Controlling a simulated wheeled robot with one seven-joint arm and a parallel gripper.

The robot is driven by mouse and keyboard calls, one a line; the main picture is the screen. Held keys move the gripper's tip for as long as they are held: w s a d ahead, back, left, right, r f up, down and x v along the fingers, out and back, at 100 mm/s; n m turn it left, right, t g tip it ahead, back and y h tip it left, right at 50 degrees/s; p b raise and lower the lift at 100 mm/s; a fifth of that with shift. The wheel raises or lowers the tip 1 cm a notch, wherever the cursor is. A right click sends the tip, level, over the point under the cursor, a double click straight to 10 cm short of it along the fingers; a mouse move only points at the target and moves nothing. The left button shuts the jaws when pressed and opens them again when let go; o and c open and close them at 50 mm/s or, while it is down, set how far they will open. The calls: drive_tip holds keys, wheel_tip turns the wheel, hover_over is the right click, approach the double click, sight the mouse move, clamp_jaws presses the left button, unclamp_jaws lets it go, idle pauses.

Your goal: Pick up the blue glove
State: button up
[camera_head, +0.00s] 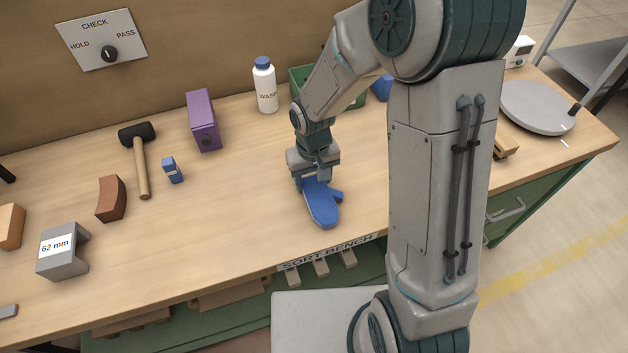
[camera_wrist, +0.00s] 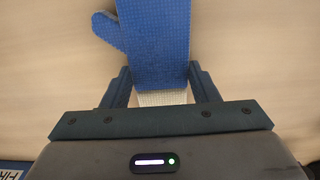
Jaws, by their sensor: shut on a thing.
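The blue glove (camera_head: 321,205) lies on the wooden bench near its front edge, below my gripper (camera_head: 311,180) in the head view. In the wrist view, the blue glove (camera_wrist: 158,42) has a textured surface, a thumb to the left and a pale cuff. My gripper (camera_wrist: 163,92) has one finger on each side of the glove's cuff end and is shut on it. The glove's far end runs out of the top of the wrist view. I cannot tell whether the glove is lifted off the bench.
A purple box (camera_head: 203,121), a white bottle (camera_head: 265,86) and a green bin (camera_head: 299,80) stand behind. A hammer (camera_head: 142,160), a small blue item (camera_head: 172,170), a brown curved block (camera_head: 111,199) and a grey 62 mm block (camera_head: 62,251) lie left. The bench between them and the glove is clear.

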drive_tip(key=shift+r, duration=0.5)
drive_tip(key=r, duration=0.1)
drive_tip(key=d+r, duration=0.1)
drive_tip(key=r, duration=0.1)
drive_tip(key=shift+w+r, duration=0.15)
drive_tip(key=shift+r, duration=0.1)
drive_tip(key=w+d+r+b, duration=0.1)
drive_tip(key=w+d+r, duration=0.1)
drive_tip(key=d+r, duration=0.4)
drive_tip(key=d, duration=0.4)
drive_tip(key=shift+w+d+r, duration=0.2)
drive_tip(key=shift+w, duration=0.15)
drive_tip(key=shift+s+a, duration=0.1)
drive_tip(key=shift+s, duration=0.05)
